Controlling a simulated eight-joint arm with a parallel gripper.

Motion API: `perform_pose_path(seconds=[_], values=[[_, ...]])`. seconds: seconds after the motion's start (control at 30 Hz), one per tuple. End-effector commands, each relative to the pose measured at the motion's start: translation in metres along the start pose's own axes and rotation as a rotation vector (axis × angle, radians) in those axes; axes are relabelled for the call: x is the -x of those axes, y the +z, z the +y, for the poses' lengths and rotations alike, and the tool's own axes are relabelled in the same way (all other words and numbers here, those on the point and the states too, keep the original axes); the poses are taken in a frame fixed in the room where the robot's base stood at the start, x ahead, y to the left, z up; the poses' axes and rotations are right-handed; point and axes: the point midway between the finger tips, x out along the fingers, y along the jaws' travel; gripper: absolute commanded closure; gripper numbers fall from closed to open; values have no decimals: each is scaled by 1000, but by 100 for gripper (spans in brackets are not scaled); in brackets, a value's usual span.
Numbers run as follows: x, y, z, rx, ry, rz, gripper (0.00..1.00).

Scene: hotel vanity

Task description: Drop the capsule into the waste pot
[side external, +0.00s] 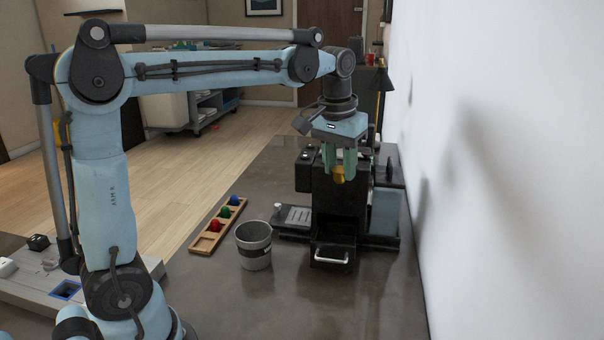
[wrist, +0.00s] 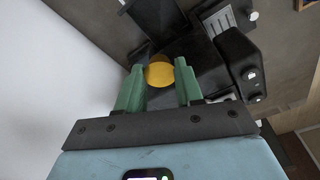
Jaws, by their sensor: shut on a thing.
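My gripper (side external: 339,168) is shut on a yellow-gold capsule (side external: 338,174), in front of and over the upper part of the black coffee machine (side external: 336,215) in the side view. In the wrist view the capsule (wrist: 159,74) sits between the green fingertips of my gripper (wrist: 160,80). The waste pot (side external: 254,246), a grey bucket with a dark band, stands upright on the counter, left of the machine and lower than my gripper. Its inside is mostly hidden. The wrist view does not show the pot.
A wooden tray (side external: 206,243) with red, green and blue capsules lies left of the pot. The machine has a front drawer with a pale handle (side external: 332,260). A white wall (side external: 500,200) stands to the right. The dark counter (side external: 285,300) is clear in front of the pot.

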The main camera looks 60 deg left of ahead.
Motion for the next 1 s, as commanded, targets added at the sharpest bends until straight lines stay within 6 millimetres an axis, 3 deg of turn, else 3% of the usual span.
perform_pose_path(seconds=[0.33,0.47,0.57,0.8,1.0], values=[[0,0,0,0,0,0,92],[-2,7,-12,4,-1,-1,92],[-6,20,-32,7,-2,-2,92],[-24,75,-90,9,-1,-3,92],[-40,114,-117,5,-1,-1,92]])
